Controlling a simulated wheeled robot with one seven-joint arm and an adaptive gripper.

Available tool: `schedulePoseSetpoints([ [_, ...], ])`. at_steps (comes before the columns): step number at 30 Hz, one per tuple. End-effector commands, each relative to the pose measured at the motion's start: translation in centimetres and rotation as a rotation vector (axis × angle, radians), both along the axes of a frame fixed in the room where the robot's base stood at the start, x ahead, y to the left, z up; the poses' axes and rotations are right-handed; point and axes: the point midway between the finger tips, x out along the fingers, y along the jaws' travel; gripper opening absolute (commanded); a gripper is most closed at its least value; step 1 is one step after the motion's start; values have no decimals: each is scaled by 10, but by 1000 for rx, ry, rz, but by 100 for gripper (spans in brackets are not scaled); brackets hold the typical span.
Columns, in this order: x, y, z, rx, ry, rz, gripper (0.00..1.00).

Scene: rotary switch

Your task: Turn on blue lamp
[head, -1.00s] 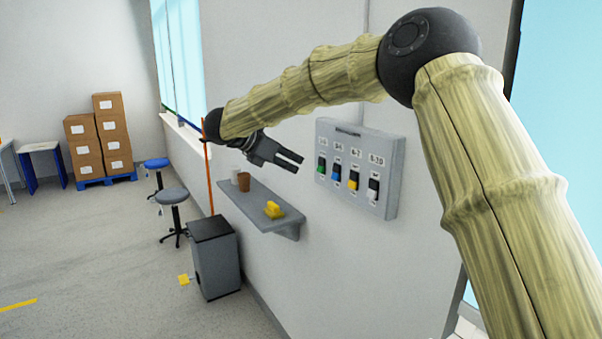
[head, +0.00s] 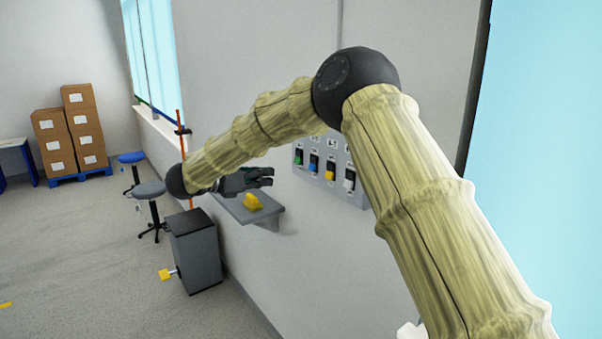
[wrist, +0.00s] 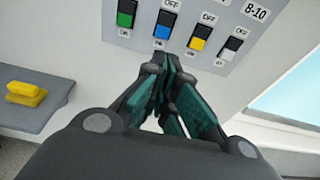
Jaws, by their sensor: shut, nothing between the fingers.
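A grey switch panel (head: 335,180) is fixed to the wall, with a green, a blue, a yellow and a white switch in a row. The blue switch (head: 314,163) is second from the left; in the wrist view it (wrist: 165,25) has "OFF" above it and a label below. My gripper (head: 270,177) is left of and slightly below the panel in the head view. In the wrist view my gripper (wrist: 168,64) is shut and empty, its fingertips just below the blue switch in the picture. I cannot tell whether they touch the panel. No blue lamp shows.
A wall shelf (head: 270,215) with a yellow object (head: 253,201) is below and left of the panel. A grey cabinet (head: 195,250) stands on the floor beneath, with stools (head: 148,190) and stacked boxes (head: 82,125) farther back.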

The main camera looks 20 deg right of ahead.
Motion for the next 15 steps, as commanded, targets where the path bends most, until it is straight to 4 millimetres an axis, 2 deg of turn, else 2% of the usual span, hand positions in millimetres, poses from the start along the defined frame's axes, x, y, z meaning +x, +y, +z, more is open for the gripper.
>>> schedulePoseSetpoints([
  [4,-1,4,-7,-44,-24,10,0],
  [15,-1,4,-8,-49,-27,11,0],
])
